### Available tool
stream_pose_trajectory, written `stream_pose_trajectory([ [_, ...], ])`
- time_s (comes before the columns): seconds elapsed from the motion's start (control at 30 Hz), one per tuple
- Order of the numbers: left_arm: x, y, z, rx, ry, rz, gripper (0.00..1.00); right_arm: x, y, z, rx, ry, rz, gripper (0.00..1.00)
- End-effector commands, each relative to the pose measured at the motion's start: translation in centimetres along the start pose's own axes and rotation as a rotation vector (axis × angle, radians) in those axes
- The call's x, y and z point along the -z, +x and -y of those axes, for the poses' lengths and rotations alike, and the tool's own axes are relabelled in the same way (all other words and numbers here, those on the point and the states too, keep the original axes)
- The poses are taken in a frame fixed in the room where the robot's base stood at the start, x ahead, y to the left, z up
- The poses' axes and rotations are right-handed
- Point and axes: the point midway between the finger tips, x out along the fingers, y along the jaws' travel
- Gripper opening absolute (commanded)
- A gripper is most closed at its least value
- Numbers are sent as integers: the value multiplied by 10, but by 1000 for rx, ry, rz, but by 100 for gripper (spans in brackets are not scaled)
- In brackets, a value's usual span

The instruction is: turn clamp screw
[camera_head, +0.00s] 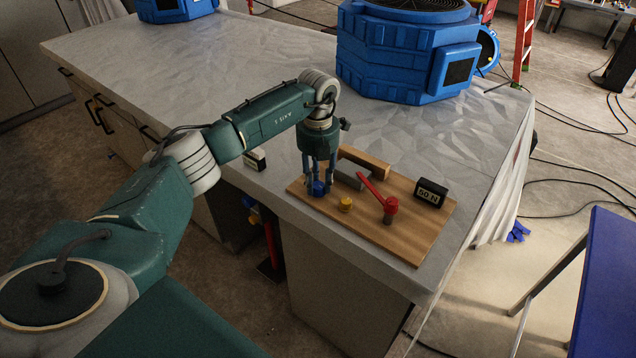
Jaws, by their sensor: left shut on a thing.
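A wooden board (408,243) lies on the sheet-covered table near its front right corner. My left gripper (318,188) points down over the board's left end and is shut on a blue knob (318,189), which looks like the clamp screw. The fingers hide part of the knob. To its right on the board are a yellow knob (345,204) and a red lever (374,190) on a grey post. A grey block (350,179) and a wooden bar (365,162) sit behind them. My right gripper is not in view.
A black display reading "50 N" (430,193) stands at the board's right end. A small device (255,160) sits left of the board. A large blue dryer (408,50) stands on the table behind. The table's middle (220,70) is clear. A blue surface (606,290) is at right.

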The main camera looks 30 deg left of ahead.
Motion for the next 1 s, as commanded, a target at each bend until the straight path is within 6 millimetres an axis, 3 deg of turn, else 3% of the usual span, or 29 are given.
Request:
stream_pose_trajectory([
  [0.5, 2, 3, -1, 1, 465, -6, 3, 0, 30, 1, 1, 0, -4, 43],
  [1.0, 2, 3, -2, 2, 831, -9, 3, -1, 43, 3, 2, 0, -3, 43],
])
